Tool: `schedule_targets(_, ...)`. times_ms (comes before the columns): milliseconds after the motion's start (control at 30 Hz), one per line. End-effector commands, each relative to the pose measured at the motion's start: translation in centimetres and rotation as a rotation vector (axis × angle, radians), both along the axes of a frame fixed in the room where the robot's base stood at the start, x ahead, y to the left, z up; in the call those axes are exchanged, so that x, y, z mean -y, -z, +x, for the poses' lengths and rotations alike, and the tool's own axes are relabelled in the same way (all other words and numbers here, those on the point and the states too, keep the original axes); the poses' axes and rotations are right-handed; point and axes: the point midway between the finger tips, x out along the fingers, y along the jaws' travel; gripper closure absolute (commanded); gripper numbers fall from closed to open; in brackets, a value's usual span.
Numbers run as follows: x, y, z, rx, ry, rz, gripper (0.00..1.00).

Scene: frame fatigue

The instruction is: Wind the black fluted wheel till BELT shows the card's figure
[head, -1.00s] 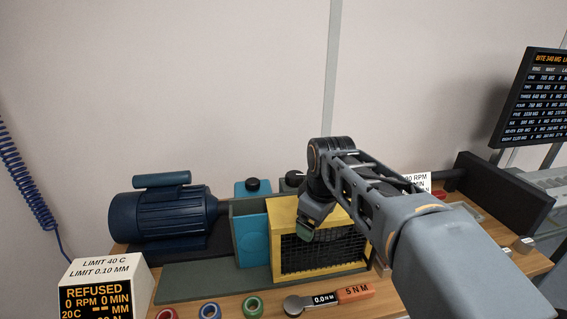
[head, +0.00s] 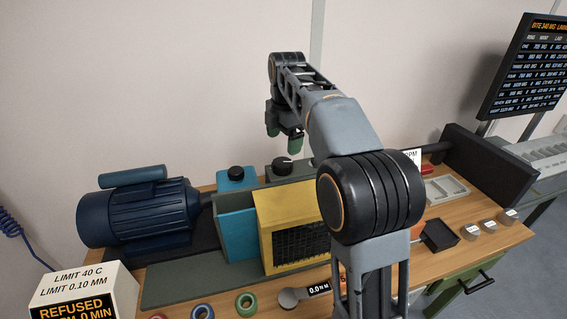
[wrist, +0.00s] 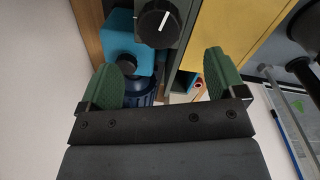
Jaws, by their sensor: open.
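A black ribbed knob with a white pointer mark (head: 283,165) stands on a grey-green block behind the yellow guard; it also shows at the top of the wrist view (wrist: 158,22). A second black knob (head: 236,172) sits on the blue block to its left. I cannot tell for certain which is the fluted wheel. My gripper (head: 283,137) is open and empty, pointing down above the pointer knob and apart from it. The readout (head: 80,305) shows REFUSED, its lower lines cut off; BELT is not legible. A white card (head: 413,156) is mostly hidden behind my arm.
A blue motor (head: 137,215) stands left and a yellow mesh guard (head: 268,225) in front of the knobs. Coloured rings, such as the green one (head: 246,303), lie on the bench front. A black tray (head: 440,235) and small metal weights are right. A screen (head: 530,75) stands behind.

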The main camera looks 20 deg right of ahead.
Motion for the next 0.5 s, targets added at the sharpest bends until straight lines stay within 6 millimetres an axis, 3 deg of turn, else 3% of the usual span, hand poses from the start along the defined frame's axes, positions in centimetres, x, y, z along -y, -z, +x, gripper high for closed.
schedule_targets(200,-0.1,4.1,0.2,-0.001,0.001,0.000,0.11)
schedule_targets(500,0.0,7.4,0.4,0.001,0.005,0.000,0.11)
